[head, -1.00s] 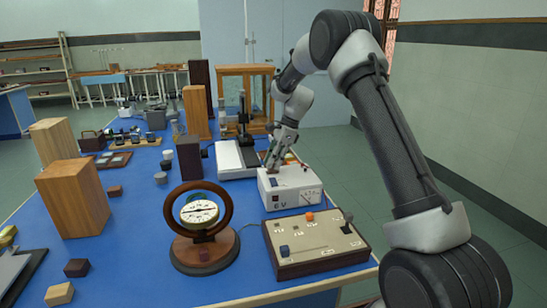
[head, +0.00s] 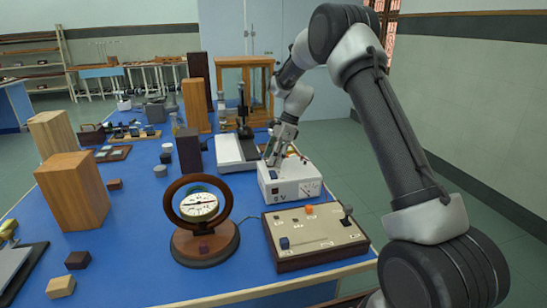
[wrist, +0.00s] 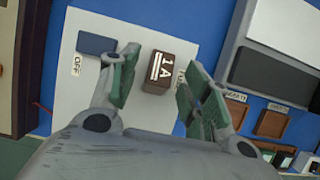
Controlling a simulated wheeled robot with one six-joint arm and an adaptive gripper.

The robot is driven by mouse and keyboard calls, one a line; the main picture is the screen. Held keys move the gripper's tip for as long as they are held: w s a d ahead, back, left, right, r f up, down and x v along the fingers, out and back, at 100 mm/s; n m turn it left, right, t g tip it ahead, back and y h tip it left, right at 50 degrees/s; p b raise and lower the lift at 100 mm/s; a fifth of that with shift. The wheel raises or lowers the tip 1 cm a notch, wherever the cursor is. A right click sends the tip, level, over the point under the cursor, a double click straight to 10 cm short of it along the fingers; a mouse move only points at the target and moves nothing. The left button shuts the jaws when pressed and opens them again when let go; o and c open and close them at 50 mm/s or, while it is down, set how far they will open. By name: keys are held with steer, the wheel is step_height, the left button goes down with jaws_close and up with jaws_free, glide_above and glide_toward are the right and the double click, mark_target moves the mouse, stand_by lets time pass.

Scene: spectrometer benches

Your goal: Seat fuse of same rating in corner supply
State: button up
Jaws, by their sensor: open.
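The white supply box (head: 290,190), marked 6 V with a dial on its front, stands at the right edge of the blue bench. My gripper (head: 271,161) is over its top at the back left. In the wrist view my gripper (wrist: 157,78) is open, its green-padded fingers apart. A brown fuse block marked 1A (wrist: 173,67) is on the white top between and beyond the fingertips, nearer the right finger. I cannot tell how deep it sits. A label beside it is partly hidden by the right finger. A blue switch (wrist: 96,43) lies near the word OFF.
In the wrist view labelled brown blocks (wrist: 270,124) are right of the supply. In the head view a control board (head: 315,237) stands in front of the supply, a round galvanometer (head: 200,207) front left and a white instrument (head: 232,150) behind.

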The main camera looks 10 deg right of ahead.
steer(key=v, duration=1.2)
stand_by(0.9)
